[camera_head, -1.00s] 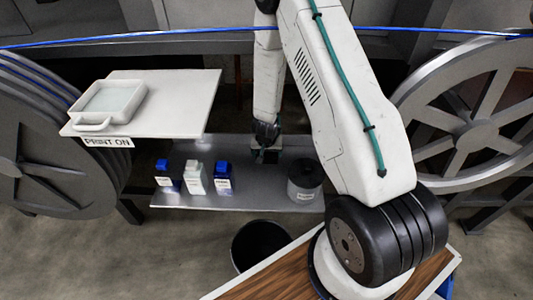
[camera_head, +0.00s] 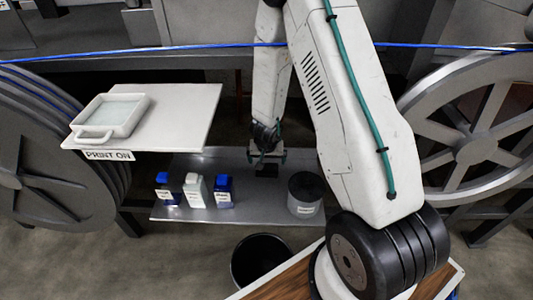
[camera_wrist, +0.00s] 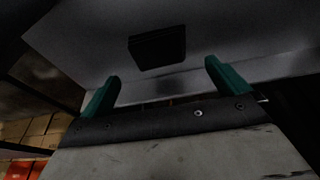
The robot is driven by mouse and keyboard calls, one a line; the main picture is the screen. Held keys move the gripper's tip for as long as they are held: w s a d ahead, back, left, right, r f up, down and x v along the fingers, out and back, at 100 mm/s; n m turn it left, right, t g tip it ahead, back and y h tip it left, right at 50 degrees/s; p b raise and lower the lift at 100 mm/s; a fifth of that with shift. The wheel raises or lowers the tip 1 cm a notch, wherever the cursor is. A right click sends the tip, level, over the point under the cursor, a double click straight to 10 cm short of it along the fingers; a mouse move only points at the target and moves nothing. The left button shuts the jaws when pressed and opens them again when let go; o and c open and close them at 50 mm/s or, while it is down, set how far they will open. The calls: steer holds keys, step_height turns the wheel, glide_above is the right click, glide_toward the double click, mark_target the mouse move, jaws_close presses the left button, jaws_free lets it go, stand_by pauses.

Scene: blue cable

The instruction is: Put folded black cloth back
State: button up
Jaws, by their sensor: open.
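The folded black cloth (camera_wrist: 158,48) lies flat on the grey metal shelf (camera_wrist: 85,42), seen in the wrist view as a small dark rectangle. In the head view the cloth (camera_head: 267,170) is a small dark patch on the shelf, just below my gripper (camera_head: 267,156). In the wrist view my gripper (camera_wrist: 162,72) has its two green fingers spread wide, with nothing between them. The cloth appears beyond the fingertips, apart from them.
A blue bottle (camera_head: 168,190), a white bottle (camera_head: 195,190) and another blue bottle (camera_head: 223,191) stand left on the shelf. A grey canister (camera_head: 305,194) stands right. A black bin (camera_head: 260,260) is below. A blue cable (camera_head: 200,48) crosses above; a tray (camera_head: 110,115) rests on a white board (camera_head: 185,120).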

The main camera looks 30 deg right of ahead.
steer(key=shift+v, duration=2.95)
